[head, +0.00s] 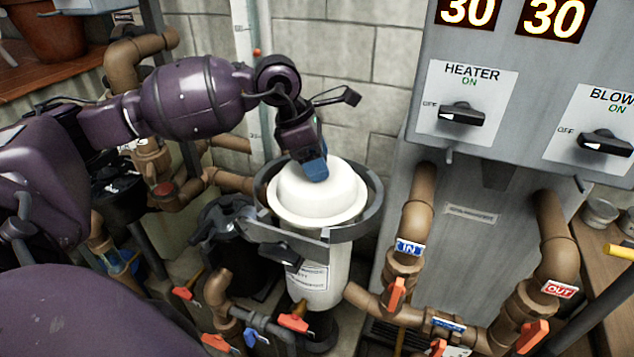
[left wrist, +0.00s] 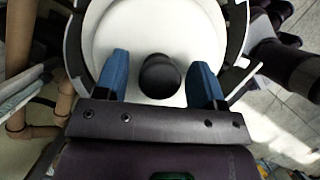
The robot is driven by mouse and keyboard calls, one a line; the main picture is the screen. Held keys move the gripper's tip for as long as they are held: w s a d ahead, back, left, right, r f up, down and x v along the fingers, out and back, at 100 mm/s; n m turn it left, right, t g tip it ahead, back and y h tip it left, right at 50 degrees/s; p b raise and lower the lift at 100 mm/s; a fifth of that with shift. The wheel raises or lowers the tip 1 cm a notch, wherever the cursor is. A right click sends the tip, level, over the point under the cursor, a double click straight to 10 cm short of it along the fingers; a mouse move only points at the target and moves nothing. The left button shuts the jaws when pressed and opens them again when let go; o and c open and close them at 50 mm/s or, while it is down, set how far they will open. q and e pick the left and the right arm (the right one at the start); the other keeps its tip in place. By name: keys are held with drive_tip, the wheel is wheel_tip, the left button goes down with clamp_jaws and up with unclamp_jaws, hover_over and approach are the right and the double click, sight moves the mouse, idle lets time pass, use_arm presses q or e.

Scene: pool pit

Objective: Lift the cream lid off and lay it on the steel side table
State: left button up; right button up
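The cream lid (head: 335,200) sits on top of an upright pale canister (head: 318,270), inside a grey ring bracket (head: 350,232). In the left wrist view the lid (left wrist: 125,28) has a dark round knob (left wrist: 160,76) in its middle. My left gripper (head: 315,172) is low over the lid and hides the knob in the head view. Its blue fingers (left wrist: 159,66) are spread on both sides of the knob, with a gap on each side. My right gripper is not in view. I cannot make out the steel side table.
A grey control cabinet (head: 480,240) with heater and blower switches stands to the right. Brown pipes (head: 412,215) with orange valve handles run around the canister's foot. A block wall (head: 340,55) is behind. A wooden surface (head: 605,265) with small tins is at far right.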

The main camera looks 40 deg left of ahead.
use_arm(q)
clamp_jaws()
drive_tip(key=shift+r, duration=0.15)
